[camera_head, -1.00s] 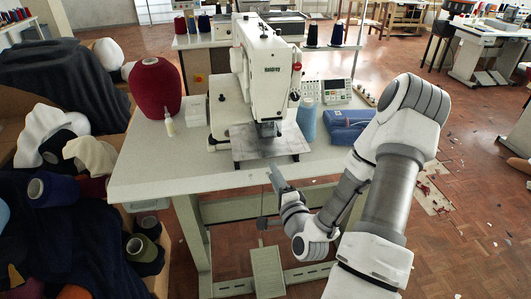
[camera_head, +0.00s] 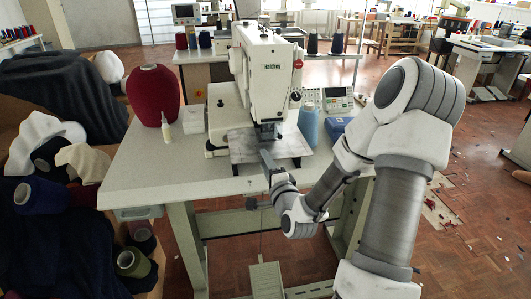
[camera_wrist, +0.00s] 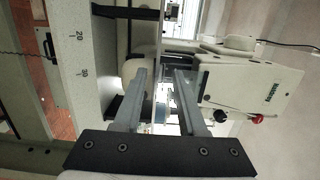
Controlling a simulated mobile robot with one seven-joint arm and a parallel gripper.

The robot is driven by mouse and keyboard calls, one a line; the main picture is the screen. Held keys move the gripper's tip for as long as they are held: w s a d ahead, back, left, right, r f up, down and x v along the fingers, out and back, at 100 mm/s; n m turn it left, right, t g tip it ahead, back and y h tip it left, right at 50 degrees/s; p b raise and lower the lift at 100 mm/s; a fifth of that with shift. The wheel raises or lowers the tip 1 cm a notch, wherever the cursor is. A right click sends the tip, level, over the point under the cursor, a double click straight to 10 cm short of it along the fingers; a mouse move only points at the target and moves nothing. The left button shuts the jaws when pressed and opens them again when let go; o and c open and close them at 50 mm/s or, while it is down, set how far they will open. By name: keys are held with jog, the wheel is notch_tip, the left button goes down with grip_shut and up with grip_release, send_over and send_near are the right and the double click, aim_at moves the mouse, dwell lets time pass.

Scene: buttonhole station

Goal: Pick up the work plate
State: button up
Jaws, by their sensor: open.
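The work plate (camera_head: 243,147) is a flat grey metal sheet lying under the head of the white buttonhole machine (camera_head: 266,75), near the table's front edge. My gripper (camera_head: 265,156) is just in front of the plate's front edge, right of its middle, and overlaps it in the head view. Whether they touch cannot be told. In the wrist view, my two grey fingers (camera_wrist: 161,76) are apart with nothing clearly held between them. The machine stands beyond them, turned sideways. I cannot clearly make out the plate there.
A large red cone (camera_head: 153,94) and a small bottle (camera_head: 166,130) stand left. The table's (camera_head: 150,176) front left is clear.

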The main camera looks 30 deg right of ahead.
aim_at(259, 154)
jog(key=w, duration=0.4)
jog(key=shift+w+d+f+b, duration=0.2)
jog(key=shift+w+b, duration=0.1)
jog(key=shift+b, duration=0.1)
grip_shut()
jog(key=shift+r, duration=0.15)
dwell(0.9)
